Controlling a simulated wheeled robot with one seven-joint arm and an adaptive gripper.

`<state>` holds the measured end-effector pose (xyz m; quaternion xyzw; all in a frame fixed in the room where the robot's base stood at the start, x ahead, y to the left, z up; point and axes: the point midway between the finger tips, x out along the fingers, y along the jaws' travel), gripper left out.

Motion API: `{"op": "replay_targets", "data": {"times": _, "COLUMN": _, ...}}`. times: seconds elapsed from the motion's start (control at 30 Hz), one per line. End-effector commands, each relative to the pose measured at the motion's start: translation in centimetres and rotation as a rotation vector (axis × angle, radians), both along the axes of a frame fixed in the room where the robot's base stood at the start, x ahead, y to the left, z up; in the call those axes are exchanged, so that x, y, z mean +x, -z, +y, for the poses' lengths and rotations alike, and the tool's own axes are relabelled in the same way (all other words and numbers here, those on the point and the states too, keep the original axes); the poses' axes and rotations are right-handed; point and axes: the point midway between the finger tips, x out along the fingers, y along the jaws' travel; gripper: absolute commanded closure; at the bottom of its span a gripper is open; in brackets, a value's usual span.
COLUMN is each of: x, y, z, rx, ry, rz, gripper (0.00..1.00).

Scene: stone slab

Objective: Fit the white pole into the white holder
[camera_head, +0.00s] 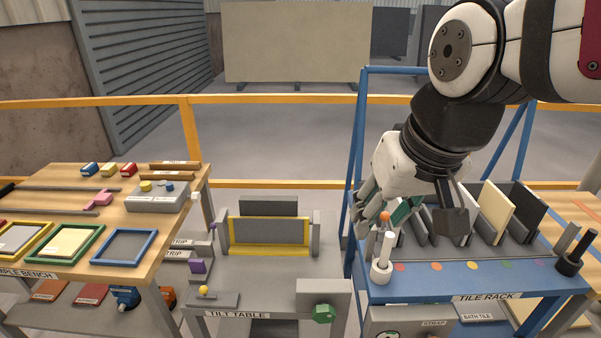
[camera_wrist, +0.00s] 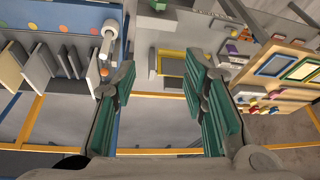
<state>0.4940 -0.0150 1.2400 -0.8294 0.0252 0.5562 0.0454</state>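The white pole (camera_head: 387,245), with an orange tip, stands in the white holder (camera_head: 381,272) at the front left corner of the blue tile rack. It looks nearly upright; how deep it sits cannot be told. My gripper (camera_head: 381,212) is above and behind the holder, its fingers close to the pole's tip in this view. In the wrist view my gripper (camera_wrist: 160,72) is open, with nothing between its green pads. There the pole (camera_wrist: 105,52) and holder (camera_wrist: 109,27) lie beyond the left finger, outside the gap.
The blue tile rack (camera_head: 470,285) carries upright tiles behind a row of coloured dots. A black holder (camera_head: 569,264) with a grey pole stands at its right. The tilt table (camera_head: 265,268) is left of the rack, and a wooden bench (camera_head: 150,240) with frames is farther left.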

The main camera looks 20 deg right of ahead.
Motion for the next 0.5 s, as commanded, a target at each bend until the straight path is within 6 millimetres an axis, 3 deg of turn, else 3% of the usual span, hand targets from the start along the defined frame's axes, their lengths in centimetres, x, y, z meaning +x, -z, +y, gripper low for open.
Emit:
{"op": "replay_targets", "data": {"times": 0.1, "x": -2.7, "y": -0.2, "z": 0.9, "rx": -0.028, "ry": -0.05, "rz": -0.046, "gripper": 0.6}}
{"op": "replay_targets", "data": {"times": 0.2, "x": -4.0, "y": -0.1, "z": 1.2, "rx": -0.045, "ry": -0.076, "rz": -0.067, "gripper": 0.6}}
{"op": "replay_targets", "data": {"times": 0.5, "x": -4.9, "y": 0.0, "z": 1.4, "rx": -0.056, "ry": -0.092, "rz": -0.078, "gripper": 0.6}}
